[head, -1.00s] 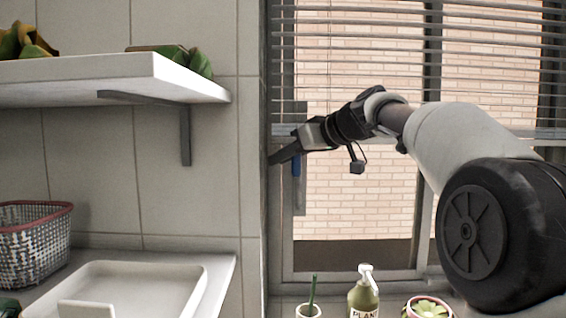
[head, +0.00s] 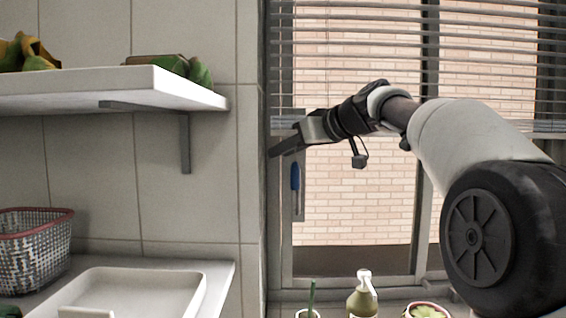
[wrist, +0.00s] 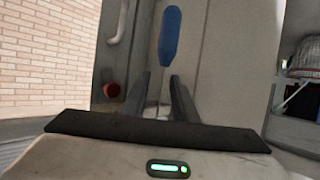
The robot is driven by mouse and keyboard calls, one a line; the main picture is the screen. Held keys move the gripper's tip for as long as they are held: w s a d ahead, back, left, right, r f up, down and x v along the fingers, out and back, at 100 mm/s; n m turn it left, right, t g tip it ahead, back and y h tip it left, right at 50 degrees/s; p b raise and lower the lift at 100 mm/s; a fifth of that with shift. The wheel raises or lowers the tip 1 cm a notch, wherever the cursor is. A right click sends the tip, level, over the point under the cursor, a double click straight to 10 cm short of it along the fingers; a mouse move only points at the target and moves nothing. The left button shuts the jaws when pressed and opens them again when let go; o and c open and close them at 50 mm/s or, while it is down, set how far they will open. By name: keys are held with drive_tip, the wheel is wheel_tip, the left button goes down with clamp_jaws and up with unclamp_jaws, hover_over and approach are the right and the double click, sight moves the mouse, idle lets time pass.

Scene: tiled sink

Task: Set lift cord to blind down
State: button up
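The window blind (head: 350,50) hangs across the upper window, with stacked slats and its bottom edge (head: 288,122) near gripper height. The lift cord ends in a blue handle (head: 295,176), hanging just below my gripper (head: 274,153) at the left window frame. In the wrist view the blue handle (wrist: 170,35) is beyond my fingertips (wrist: 160,82). My two dark fingers stand apart, with a thin line, likely the cord, between them. Neither finger visibly presses on it. In the head view the cord above the handle is hidden by my gripper.
The tiled wall is close left of my gripper. A white shelf (head: 120,80) with its bracket (head: 185,145) juts out farther left. A soap bottle (head: 362,298) and a potted plant (head: 427,311) stand below the window. A basket (head: 35,250) stands at lower left.

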drive_tip(key=b+v, duration=0.2)
drive_tip(key=v, duration=1.4)
drive_tip(key=shift+s+d, duration=0.15)
drive_tip(key=shift+d, duration=0.35)
drive_tip(key=shift+f, duration=0.1)
